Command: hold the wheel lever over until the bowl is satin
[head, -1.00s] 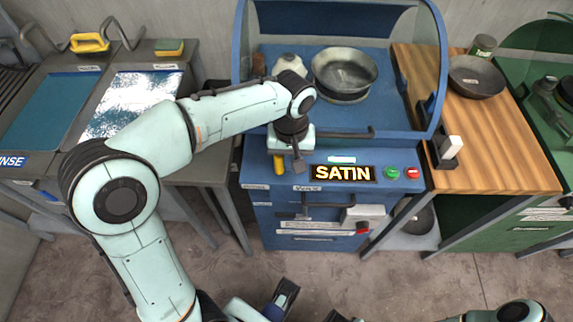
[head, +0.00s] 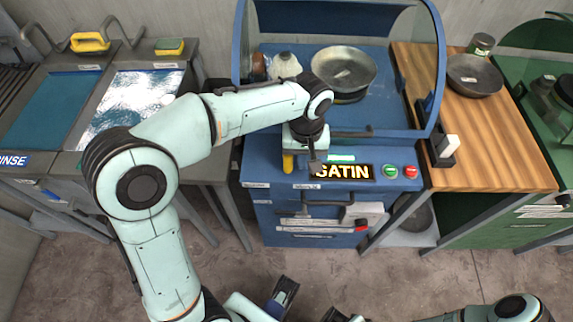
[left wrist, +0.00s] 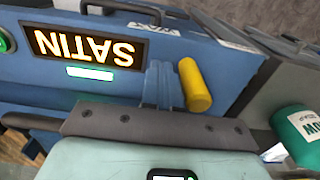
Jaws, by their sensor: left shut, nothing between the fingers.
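The bowl (head: 345,62) sits on the wheel inside the blue hooded cabinet. It is grey metal with a fairly even, light inside and a small pale tag. The lit sign (head: 348,171) below reads SATIN, partly covered by my left gripper; the wrist view shows it upside down (left wrist: 84,48). The yellow lever handle (head: 288,163) is at the front of the cabinet. My left gripper (head: 315,166) is shut and empty, just right of the lever. In the left wrist view, the closed fingers (left wrist: 160,85) are close beside the yellow lever (left wrist: 195,86); contact is unclear.
A green button (head: 391,172) and a red button (head: 410,172) are right of the sign. A second, darker bowl (head: 474,76) stands on the wooden bench (head: 500,130). A rinse basin (head: 45,110) is on the left. The cabinet's hood and front rail are close to my arm.

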